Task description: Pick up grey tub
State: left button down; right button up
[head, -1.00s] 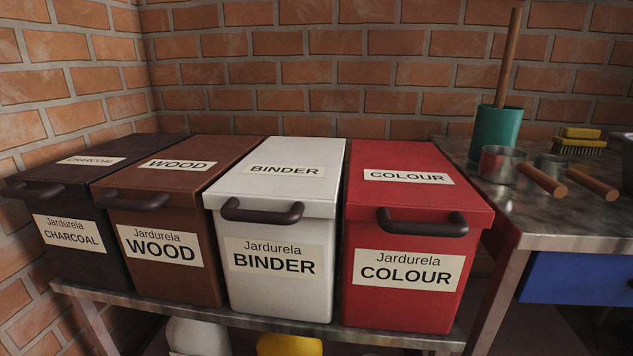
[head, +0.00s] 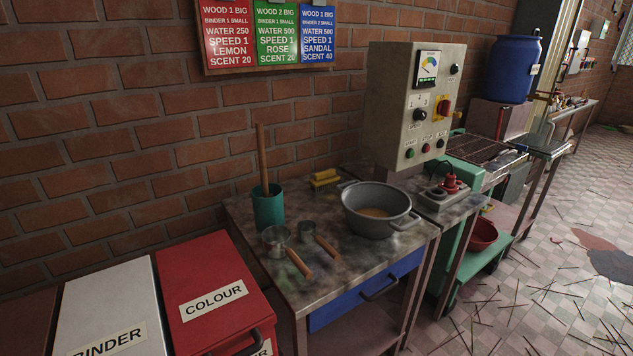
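The grey tub (head: 378,220) is a round metal basin with side handles. It sits upright on the worn metal-topped table (head: 255,230), near its right end. Some tan material lies in its bottom. Neither of my grippers shows in the head view.
Two scoops with wooden handles (head: 298,263) and a green cup with a wooden stick (head: 267,204) stand left of the tub. A yellow brush (head: 325,180) lies behind. A control box (head: 412,110) rises behind the tub. The red COLOUR bin (head: 205,285) stands at lower left.

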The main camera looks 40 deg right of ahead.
aim_at(375, 211)
jog(key=z, duration=1.5)
